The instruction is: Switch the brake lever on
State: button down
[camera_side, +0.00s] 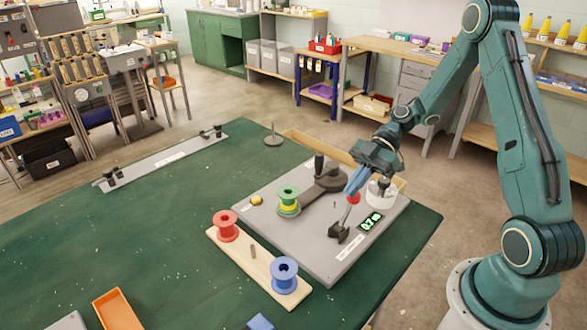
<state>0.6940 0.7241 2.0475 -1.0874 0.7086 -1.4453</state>
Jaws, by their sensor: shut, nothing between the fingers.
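The brake lever (347,214) stands on the grey machine plate, with a dark base and a red knob (353,198) at its top. The lever leans up and to the right in the picture. My gripper (353,188) has blue fingers, points down and is shut with nothing in it. Its fingertips are right at the red knob; I cannot tell whether they touch it. A small display (371,221) with green digits sits just right of the lever base.
A wooden board (252,271) carries a red spool (226,226) and a blue spool (284,274).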

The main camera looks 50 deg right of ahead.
jog(key=shift+d+f, duration=0.1)
jog(key=shift+d, duration=0.05)
jog(key=shift+w+a+r, duration=0.15)
jog(key=shift+a+r, duration=0.15)
jog(key=shift+a, duration=0.05)
jog(key=d+r, duration=0.6)
jog(key=r, duration=0.1)
dwell(0.7)
jog(key=shift+r, duration=0.1)
